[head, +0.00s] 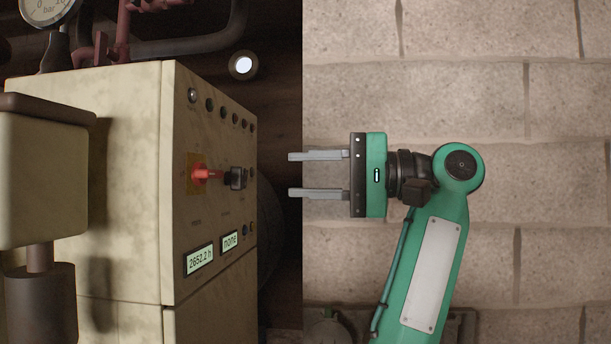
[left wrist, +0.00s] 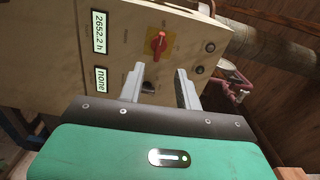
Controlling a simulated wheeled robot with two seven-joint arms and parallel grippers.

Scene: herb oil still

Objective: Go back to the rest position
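My left gripper (head: 291,175) is in the middle of the head view, its two grey fingers parallel, spread apart and pointing left at the control cabinet (head: 115,150). Nothing is held between the fingers. A gap shows between the fingertips and a black knob (head: 238,178) on the cabinet's panel. In the left wrist view the open fingers (left wrist: 160,70) reach toward the panel, with a dark knob (left wrist: 148,88) partly visible between them. My right gripper is in neither view.
The panel carries a red rotary switch (head: 202,175) on a yellow plate, which also shows in the left wrist view (left wrist: 157,43). Below it are two displays (head: 199,261) reading 2652.2 h and none. A gauge (head: 46,10) and pipes stand above. Stone paving fills the right half.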

